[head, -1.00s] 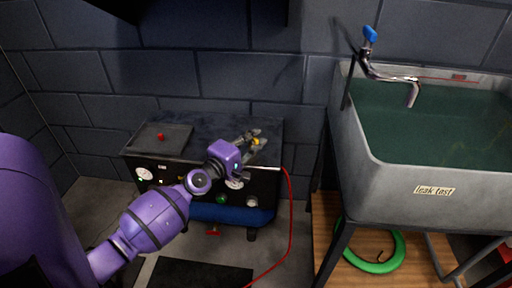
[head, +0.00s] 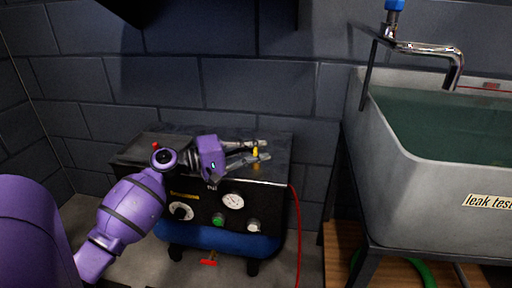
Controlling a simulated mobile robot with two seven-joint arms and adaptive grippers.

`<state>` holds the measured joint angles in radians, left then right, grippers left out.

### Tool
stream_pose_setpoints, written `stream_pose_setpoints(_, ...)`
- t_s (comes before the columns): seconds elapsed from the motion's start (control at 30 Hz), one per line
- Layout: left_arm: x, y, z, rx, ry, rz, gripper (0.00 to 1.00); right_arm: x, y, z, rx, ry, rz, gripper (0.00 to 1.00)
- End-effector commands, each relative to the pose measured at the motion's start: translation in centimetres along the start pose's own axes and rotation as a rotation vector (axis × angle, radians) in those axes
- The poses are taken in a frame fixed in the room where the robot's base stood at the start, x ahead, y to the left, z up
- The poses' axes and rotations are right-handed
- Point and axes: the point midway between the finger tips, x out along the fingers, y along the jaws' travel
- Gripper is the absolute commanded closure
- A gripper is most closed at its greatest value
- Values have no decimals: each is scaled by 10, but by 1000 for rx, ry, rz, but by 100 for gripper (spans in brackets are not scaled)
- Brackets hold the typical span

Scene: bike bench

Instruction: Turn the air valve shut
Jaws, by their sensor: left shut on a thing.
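The air compressor (head: 190,224) stands on the floor against the wall, with a dark top, a front panel and a blue tank. A small yellow piece (head: 255,153), which looks like the air valve's handle, is at the right of its top. My left gripper (head: 264,150) reaches over the top from the left, its two fingers on either side of the yellow piece and shut on it. The fingers cover part of it, so its exact angle and the valve body are hard to make out. My right gripper is not in view.
The panel carries a gauge (head: 232,201), a green button (head: 218,219) and knobs. A red knob (head: 155,146) is on top; a red tap (head: 208,262) hangs below the tank. A red hose (head: 297,235) runs down at right, beside the water-filled sink (head: 420,190).

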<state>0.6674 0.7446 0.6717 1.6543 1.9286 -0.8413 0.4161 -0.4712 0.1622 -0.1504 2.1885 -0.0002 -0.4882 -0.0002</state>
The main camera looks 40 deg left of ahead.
Motion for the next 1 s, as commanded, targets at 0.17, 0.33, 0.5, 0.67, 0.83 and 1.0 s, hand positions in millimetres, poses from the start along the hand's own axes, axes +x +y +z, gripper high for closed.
stream_pose_setpoints(0.17, -1, 0, -2, 0, -51, 2, 100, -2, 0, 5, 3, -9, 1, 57)
stream_pose_setpoints(0.33, -1, 0, -1, 1, -75, 4, 100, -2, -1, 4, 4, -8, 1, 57)
stream_pose_setpoints(0.5, -2, 0, 0, 1, -81, 4, 100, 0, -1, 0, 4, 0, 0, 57)
stream_pose_setpoints(0.67, -1, 0, 0, 2, -81, 4, 100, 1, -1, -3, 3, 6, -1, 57)
stream_pose_setpoints(0.83, -1, 0, 1, 2, -82, 4, 73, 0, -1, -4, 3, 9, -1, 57)
stream_pose_setpoints(1.0, -1, 1, 1, 2, -82, 5, 68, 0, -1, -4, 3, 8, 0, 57)
